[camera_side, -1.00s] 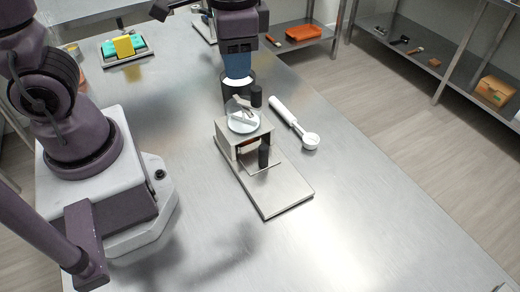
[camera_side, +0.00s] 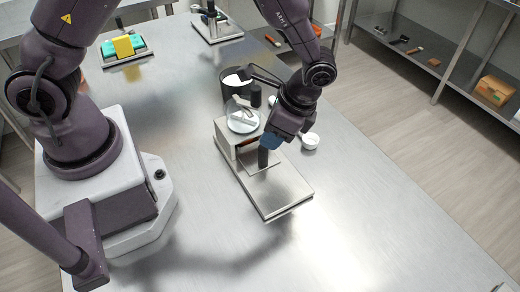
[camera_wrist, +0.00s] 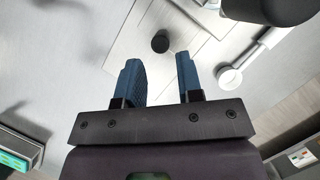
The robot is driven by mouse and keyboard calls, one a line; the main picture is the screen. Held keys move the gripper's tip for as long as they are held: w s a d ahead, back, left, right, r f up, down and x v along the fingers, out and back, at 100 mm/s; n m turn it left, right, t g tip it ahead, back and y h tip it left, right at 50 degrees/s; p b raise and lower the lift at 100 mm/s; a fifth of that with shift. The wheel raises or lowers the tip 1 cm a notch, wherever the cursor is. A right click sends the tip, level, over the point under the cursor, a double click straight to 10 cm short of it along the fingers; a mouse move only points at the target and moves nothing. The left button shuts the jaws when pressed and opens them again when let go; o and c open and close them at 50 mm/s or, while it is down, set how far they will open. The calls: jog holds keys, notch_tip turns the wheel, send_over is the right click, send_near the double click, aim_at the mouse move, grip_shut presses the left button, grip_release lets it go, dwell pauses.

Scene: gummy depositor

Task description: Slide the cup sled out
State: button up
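The gummy depositor is a metal stand (camera_side: 225,139) with a round clear hopper (camera_side: 242,118) on top, on a flat base plate (camera_side: 286,192). The cup sled (camera_side: 255,167) is a thin metal plate at the stand's front opening, with an upright black handle (camera_side: 263,157). My gripper (camera_side: 270,143) is above and close to the handle, its blue fingers pointing down. In the wrist view my gripper (camera_wrist: 159,60) is open and empty. The round top of the black handle (camera_wrist: 160,42) shows beyond the fingertips, roughly in line with the gap. Any cup inside the stand is hidden.
A white scoop (camera_side: 310,141) lies to the right of the depositor. A dark pot (camera_side: 229,95) with white contents stands behind it. A tray with a yellow block (camera_side: 123,46) sits at the far left. The table in front is clear.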

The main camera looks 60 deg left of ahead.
aim_at(261, 152)
jog(key=x, duration=0.7)
grip_shut()
